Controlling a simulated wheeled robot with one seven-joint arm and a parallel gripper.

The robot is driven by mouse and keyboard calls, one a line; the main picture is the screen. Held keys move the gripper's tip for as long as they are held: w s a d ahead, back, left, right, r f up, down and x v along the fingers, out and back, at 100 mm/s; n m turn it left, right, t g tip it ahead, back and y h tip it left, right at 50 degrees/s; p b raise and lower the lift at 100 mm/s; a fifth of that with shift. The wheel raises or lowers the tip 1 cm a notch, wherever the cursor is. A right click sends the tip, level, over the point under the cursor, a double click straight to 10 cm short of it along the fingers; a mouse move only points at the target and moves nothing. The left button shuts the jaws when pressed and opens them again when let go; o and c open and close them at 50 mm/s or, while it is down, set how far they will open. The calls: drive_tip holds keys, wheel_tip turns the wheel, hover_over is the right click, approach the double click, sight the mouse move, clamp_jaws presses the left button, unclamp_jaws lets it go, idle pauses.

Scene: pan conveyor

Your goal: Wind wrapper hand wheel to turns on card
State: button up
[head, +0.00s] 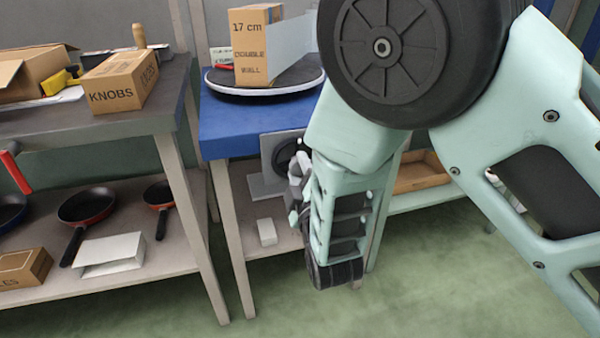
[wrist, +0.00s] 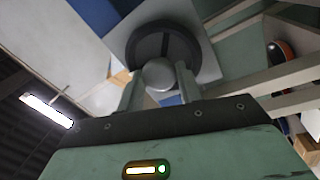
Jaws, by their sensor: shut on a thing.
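The hand wheel (head: 286,150) is a dark disc on a grey plate below the blue table top. In the wrist view the hand wheel (wrist: 137,44) is a dark ring with a crossbar. Its round grey knob (wrist: 160,76) sits between the two fingers of my gripper (wrist: 160,71), which is shut on it. In the head view my gripper (head: 298,172) is at the wheel and covers part of it. The wrapper's round turntable (head: 290,91) carries a carton (head: 252,50) printed "17 cm DOUBLE WALL". A clear film sheet (head: 292,48) stands beside the carton. I cannot read a turn count.
A table at left holds a KNOBS box (head: 122,82) and an open carton (head: 35,70). Pans (head: 85,207) and a white box (head: 110,252) lie on its lower shelf. A small white block (head: 267,232) lies under the wheel. The green floor in front is clear.

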drive_tip(key=m+h, duration=0.1)
drive_tip(key=m, duration=0.3)
drive_tip(key=m+b, duration=0.1)
drive_tip(key=m, duration=0.3)
drive_tip(key=shift+r+h, duration=0.1)
drive_tip(key=shift+h, duration=0.3)
drive_tip(key=m, duration=0.4)
drive_tip(key=shift+g+b, duration=0.4)
drive_tip(key=m+g+y+b, duration=0.1)
drive_tip(key=m+b, duration=0.5)
drive_tip(key=m, duration=0.4)
drive_tip(key=m+y+b, duration=0.1)
drive_tip(key=m+b, duration=0.5)
drive_tip(key=m, duration=0.5)
drive_tip(key=m+g+y+b, duration=0.1)
drive_tip(key=m+y+b, duration=0.1)
drive_tip(key=m+b, duration=0.4)
drive_tip(key=shift+d+f+m+g, duration=0.15)
drive_tip(key=shift+m, duration=1.2)
drive_tip(key=shift+d+f+m+g, duration=0.1)
drive_tip(key=shift+f+m+g, duration=0.05)
drive_tip(key=shift+m, duration=1.2)
drive_tip(key=m, duration=0.2)
drive_tip(key=m+b, duration=0.1)
drive_tip(key=m, duration=0.1)
drive_tip(key=shift+a+r+m+y, duration=0.1)
drive_tip(key=shift+r+m+y, duration=0.05)
drive_tip(key=shift+m+y, duration=0.15)
drive_tip(key=shift+r, duration=0.1)
